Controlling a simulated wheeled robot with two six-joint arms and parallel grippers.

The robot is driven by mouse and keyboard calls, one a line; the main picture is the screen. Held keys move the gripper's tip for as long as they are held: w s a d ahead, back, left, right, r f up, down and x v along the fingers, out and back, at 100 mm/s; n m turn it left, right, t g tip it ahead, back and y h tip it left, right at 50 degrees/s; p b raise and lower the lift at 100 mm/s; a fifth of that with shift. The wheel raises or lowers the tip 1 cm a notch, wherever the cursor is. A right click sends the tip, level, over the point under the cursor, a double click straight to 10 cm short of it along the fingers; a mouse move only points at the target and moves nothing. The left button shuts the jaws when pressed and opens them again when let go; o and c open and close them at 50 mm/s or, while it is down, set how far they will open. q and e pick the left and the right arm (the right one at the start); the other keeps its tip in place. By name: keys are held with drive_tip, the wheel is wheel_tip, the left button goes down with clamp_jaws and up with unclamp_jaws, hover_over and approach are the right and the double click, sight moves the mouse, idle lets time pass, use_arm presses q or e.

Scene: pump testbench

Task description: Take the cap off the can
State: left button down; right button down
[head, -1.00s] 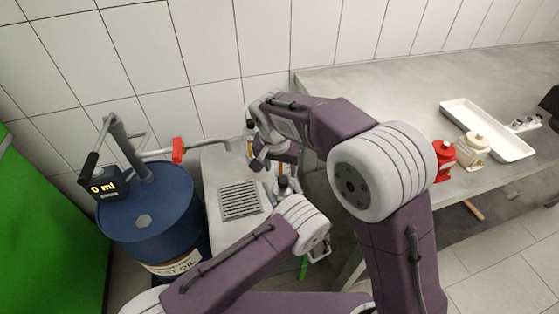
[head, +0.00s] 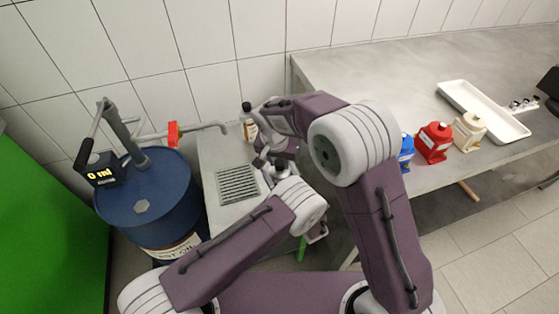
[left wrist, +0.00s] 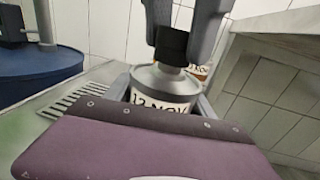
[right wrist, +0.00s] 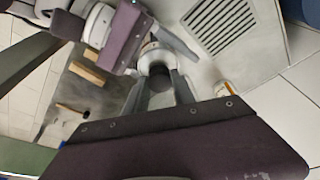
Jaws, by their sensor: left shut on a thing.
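The grey can with a lettered label (left wrist: 158,82) stands upright in the left wrist view, with a black cap (left wrist: 172,44) on its neck. My left gripper (left wrist: 162,98) is shut on the can's body, one finger on each side. My right gripper (right wrist: 158,92) comes down from above. Its fingers stand apart on either side of the cap, which shows dark between them in the right wrist view (right wrist: 158,75). Whether they touch the cap I cannot tell. In the head view, my right gripper (head: 272,160) hides most of the can.
A bottle with a black cap (head: 249,128) stands at the bench's back. A floor-like grate (head: 237,184) and a blue oil drum (head: 150,205) with a pump lie left. The right bench holds blue (head: 406,150), red (head: 435,142) and cream (head: 469,130) containers and a white tray (head: 484,109).

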sight(280, 163)
drive_tip(key=shift+r, duration=0.1)
idle(0.6)
drive_tip(key=shift+r, duration=1.05)
drive_tip(key=shift+r, duration=0.1)
drive_tip(key=shift+r, duration=1.9)
use_arm(q)
drive_tip(key=shift+c, duration=1.3)
unclamp_jaws()
drive_tip(key=shift+s, duration=0.1)
use_arm(e)
drive_tip(key=shift+f, duration=0.1)
